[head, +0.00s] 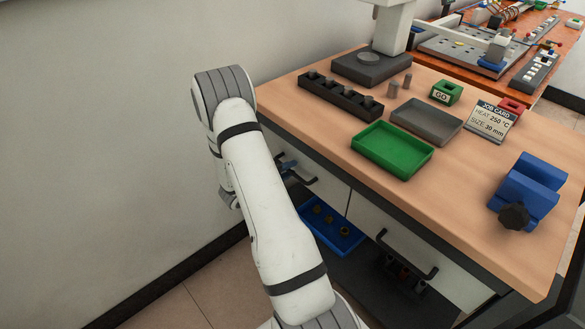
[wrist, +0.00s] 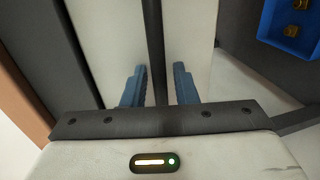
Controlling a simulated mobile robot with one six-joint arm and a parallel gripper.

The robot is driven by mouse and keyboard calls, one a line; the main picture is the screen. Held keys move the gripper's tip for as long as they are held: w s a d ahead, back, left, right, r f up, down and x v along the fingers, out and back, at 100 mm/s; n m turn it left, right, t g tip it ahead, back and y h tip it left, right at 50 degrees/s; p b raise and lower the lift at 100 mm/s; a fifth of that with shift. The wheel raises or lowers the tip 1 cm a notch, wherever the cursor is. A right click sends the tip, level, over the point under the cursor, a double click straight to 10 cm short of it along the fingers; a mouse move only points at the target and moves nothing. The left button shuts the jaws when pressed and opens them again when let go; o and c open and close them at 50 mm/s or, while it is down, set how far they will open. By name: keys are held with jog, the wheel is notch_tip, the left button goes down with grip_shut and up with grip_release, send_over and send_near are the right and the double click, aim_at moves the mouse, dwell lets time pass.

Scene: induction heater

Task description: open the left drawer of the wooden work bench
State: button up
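The wooden work bench (head: 470,210) stands right of my arm. The white front of its left drawer (head: 325,183) is partly hidden by my arm, and the drawer looks shut.
The right drawer has its own handle (head: 405,257). A blue tray (head: 332,226) with small brass parts sits low under the bench. On top are a black block rack (head: 340,97), a green tray (head: 392,150), a grey tray (head: 427,121) and a blue vise (head: 527,190). A wall is at left.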

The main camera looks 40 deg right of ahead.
grip_shut()
